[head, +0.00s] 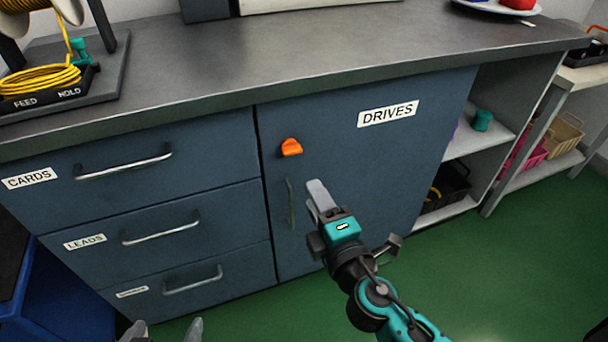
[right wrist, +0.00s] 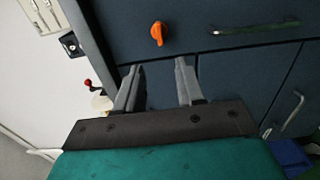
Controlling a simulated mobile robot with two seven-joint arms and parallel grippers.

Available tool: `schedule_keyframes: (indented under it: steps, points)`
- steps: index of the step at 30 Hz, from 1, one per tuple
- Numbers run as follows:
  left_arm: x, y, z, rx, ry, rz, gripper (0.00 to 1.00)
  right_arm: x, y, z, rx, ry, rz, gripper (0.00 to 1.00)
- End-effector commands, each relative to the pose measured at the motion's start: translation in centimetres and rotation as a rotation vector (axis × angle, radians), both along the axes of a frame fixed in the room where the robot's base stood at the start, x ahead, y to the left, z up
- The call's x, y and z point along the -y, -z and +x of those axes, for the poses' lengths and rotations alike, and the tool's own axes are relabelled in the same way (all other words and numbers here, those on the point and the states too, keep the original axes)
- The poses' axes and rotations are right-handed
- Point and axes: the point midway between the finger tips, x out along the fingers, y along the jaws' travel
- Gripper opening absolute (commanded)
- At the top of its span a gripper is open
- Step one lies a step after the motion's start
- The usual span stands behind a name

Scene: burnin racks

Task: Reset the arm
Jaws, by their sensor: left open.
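My right gripper (head: 320,192) is in front of the closed blue DRIVES door (head: 350,150), low and to the right of its handle (head: 290,204) in the head view. In the right wrist view its two grey fingers (right wrist: 159,64) are apart with nothing between them. An orange knob (head: 291,147) sits on the door above the handle; it also shows in the right wrist view (right wrist: 157,33) beyond the fingertips. My left gripper (head: 164,329) shows only as two separated fingertips at the bottom edge of the head view, below the drawers. It looks empty.
Closed CARDS (head: 60,172) and LEADS (head: 95,236) drawers have protruding handles. The grey worktop (head: 300,60) holds a yellow cable spool stand (head: 110,80) and a plate (head: 485,7). Open shelves (head: 470,140) stand right of the door. Green floor (head: 490,265) is clear at right.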

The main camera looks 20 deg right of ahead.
Motion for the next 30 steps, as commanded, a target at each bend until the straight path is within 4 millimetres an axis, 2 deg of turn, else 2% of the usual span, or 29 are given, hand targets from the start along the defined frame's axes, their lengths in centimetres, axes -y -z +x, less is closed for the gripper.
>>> schedule_keyframes:
  steps: [5,10,15,21,30]
  points:
    - [0.0,0.0,0.0,0.0,0.001,-0.001,1.0,0.0,0.1,0.0,-0.003,0.001,0.006,0.38]
    - [0.0,0.0,0.0,0.0,0.001,0.0,1.0,0.6,1.7,-0.6,-0.079,0.021,0.155,0.38]
    - [-0.1,0.0,0.0,0.0,0.004,0.005,1.0,1.2,5.4,-2.5,-0.251,0.08,0.502,0.38]
    - [-0.1,0.0,-0.1,0.0,0.006,0.008,1.0,0.9,9.3,-5.4,-0.455,0.168,0.941,0.38]
    - [-0.2,0.1,-0.1,-0.001,0.006,0.008,1.0,-1.1,12.5,-9.6,-0.693,0.292,1.483,0.38]
